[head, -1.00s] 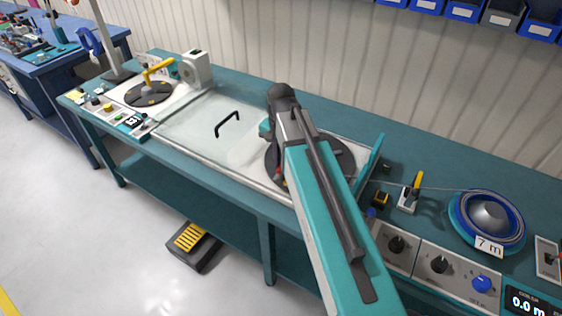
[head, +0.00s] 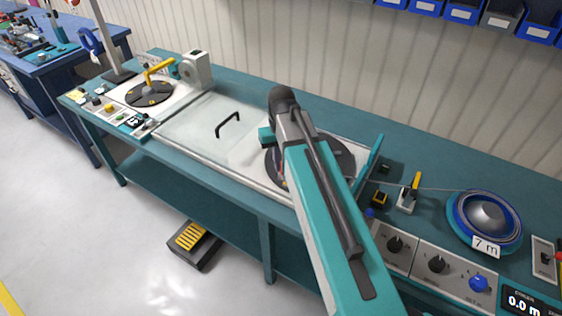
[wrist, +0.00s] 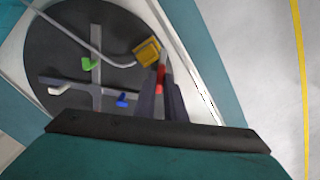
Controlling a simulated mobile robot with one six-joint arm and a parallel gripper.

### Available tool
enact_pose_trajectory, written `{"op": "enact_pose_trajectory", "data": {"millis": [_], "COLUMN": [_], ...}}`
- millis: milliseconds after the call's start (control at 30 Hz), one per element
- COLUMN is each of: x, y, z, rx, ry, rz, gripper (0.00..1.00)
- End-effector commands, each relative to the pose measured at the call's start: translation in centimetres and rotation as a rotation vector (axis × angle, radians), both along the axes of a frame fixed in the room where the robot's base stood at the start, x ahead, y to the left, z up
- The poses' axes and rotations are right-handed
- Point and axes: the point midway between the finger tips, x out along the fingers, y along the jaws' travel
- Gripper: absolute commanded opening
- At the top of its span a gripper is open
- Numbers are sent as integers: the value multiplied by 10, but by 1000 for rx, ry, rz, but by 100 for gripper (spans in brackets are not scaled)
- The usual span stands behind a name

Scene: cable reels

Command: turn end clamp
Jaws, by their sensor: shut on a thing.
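In the wrist view a dark round plate (wrist: 60,30) carries a grey cross bar with green (wrist: 88,64), white (wrist: 59,89) and blue (wrist: 122,100) pegs. A yellow block (wrist: 147,52), seemingly the end clamp, sits near the plate's edge with a grey cable leading to it. A red piece (wrist: 160,76) lies beside the block. My gripper (wrist: 161,90) is shut on this red piece, its dark fingers on either side. In the head view the dark plate (head: 343,160) is partly covered by my arm, which hides the fingertips and the clamp.
A clear lid with a black handle (head: 228,124) lies left of the plate. A second dark disc with a yellow crank (head: 150,92) is farther left.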

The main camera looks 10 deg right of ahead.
Motion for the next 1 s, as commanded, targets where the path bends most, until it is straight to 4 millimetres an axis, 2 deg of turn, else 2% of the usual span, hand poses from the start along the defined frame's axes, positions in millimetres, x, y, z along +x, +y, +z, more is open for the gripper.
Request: {"op": "enact_pose_trajectory", "data": {"millis": [600,1000], "x": [1,1], "y": [0,0], "z": [1,1], "rx": [-1,-2], "ry": [-1,-2], "rz": [546,731], "gripper": [0,0]}}
